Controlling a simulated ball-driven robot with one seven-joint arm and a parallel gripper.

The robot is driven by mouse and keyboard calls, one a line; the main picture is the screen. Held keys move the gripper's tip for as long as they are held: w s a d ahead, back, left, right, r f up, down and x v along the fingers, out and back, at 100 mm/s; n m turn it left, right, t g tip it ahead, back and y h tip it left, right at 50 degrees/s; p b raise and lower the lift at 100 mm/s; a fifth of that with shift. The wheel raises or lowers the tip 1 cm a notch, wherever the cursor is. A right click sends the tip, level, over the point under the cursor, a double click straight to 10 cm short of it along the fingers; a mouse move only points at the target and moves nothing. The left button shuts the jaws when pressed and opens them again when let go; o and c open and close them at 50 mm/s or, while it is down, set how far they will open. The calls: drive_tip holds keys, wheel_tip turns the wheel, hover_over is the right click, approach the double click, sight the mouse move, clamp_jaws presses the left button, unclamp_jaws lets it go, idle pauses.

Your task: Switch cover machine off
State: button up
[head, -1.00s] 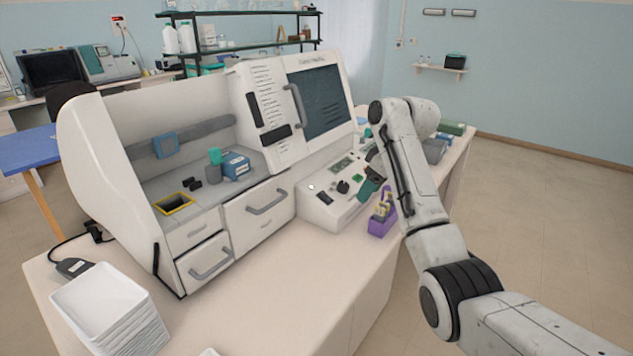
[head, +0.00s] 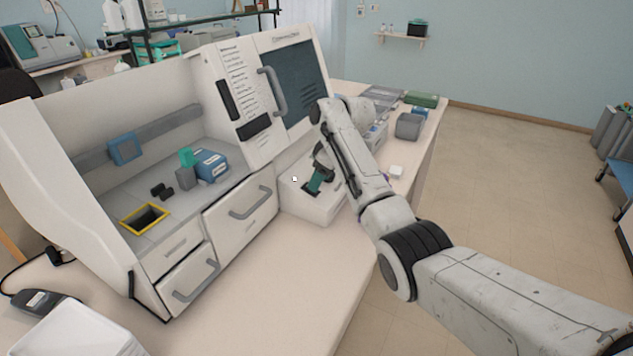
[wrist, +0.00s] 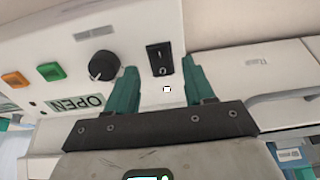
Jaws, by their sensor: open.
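The cover machine (head: 228,135) is a large white unit on the bench. Its low control panel shows in the wrist view, with a black rocker switch (wrist: 160,59) marked with a line and a circle. My gripper (wrist: 162,76) has two teal fingers, open, one on each side of the switch in the picture. Nothing is held between them. In the head view my gripper (head: 318,177) is over the panel's front part and hides much of it. I cannot tell whether the fingers touch the panel.
Beside the switch are a black knob (wrist: 104,65), a green button (wrist: 50,72), an orange button (wrist: 15,79) and an upside-down OPEN label (wrist: 76,103). Drawers (head: 240,210) lie left of the panel. The bench front (head: 290,270) is clear.

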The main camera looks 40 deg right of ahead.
sight(317, 193)
drive_tip(key=shift+x, duration=1.55)
drive_tip(key=shift+s, duration=0.1)
